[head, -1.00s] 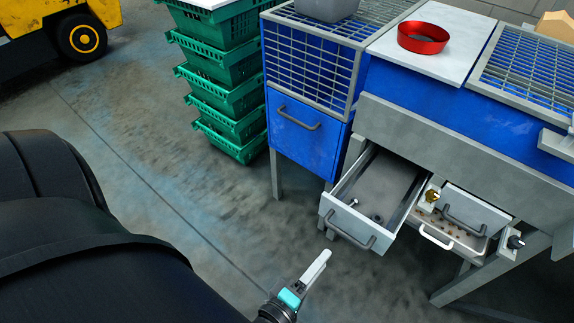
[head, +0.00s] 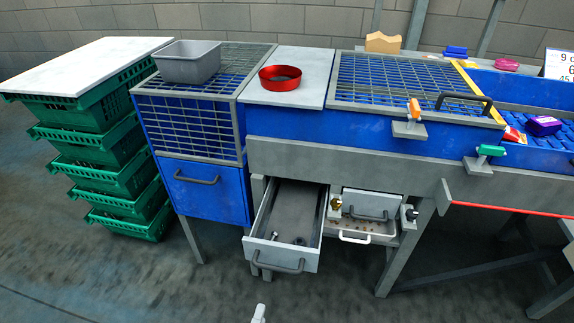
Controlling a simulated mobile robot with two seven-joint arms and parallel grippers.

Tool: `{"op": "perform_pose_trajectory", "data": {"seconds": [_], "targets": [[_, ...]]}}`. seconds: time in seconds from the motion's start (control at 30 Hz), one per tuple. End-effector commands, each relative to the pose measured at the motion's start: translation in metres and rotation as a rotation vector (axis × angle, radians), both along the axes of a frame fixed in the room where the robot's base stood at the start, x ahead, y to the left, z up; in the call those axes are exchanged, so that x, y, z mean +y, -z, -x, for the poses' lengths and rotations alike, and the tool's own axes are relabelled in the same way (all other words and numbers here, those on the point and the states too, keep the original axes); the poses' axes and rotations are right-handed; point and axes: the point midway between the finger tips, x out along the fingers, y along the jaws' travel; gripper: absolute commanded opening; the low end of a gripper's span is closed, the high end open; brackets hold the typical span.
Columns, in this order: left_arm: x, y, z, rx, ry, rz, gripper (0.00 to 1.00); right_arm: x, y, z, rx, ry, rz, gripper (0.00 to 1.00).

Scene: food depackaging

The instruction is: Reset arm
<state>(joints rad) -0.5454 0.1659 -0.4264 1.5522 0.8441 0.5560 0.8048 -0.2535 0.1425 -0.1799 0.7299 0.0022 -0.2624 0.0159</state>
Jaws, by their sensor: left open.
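My left gripper (head: 259,314) shows only as a light fingertip at the bottom edge, below the pulled-out drawer; the rest of it and its arm are out of the picture. It is open, and nothing shows in it. It is apart from the drawer (head: 282,253), which hangs open under the blue workbench (head: 275,125) with a few small dark parts inside. My right gripper is not in view.
Stacked green crates (head: 103,177) with a white board (head: 85,66) on top stand at the left. A grey bin (head: 188,66) and a red ring-shaped dish (head: 280,82) rest on the bench. Several small packages lie in the blue tray at the right. Floor before the bench is clear.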

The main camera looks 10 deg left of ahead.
Motion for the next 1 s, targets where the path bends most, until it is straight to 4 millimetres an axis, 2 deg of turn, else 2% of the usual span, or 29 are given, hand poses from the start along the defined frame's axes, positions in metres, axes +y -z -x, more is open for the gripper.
{"op": "perform_pose_trajectory", "data": {"seconds": [0.13,0.23,0.37,0.4,0.47,0.6,0.7,0.83,0.9,1.0], "targets": [[0.0,0.008,0.0,0.016,0.022,-0.042,0.47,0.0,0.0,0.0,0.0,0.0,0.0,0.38],[0.001,0.034,0.003,0.069,0.098,-0.179,0.47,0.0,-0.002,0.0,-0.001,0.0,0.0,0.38],[0.011,0.094,0.018,0.204,0.286,-0.483,0.47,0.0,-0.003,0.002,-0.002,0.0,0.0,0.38],[0.017,0.116,0.027,0.257,0.355,-0.588,0.47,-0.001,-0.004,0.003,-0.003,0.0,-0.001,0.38],[0.029,0.147,0.041,0.337,0.467,-0.734,0.47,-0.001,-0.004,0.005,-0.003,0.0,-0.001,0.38],[0.064,0.208,0.087,0.53,0.742,-1.031,0.47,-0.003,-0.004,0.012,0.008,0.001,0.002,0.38],[0.09,0.238,0.122,0.654,0.934,-1.182,0.47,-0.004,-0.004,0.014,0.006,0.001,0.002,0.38],[0.117,0.258,0.16,0.769,1.134,-1.298,0.47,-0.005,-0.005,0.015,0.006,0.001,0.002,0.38],[0.125,0.263,0.173,0.805,1.203,-1.33,0.47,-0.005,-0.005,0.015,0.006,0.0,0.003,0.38],[0.132,0.266,0.183,0.83,1.256,-1.352,0.47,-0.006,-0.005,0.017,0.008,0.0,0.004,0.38]]}}
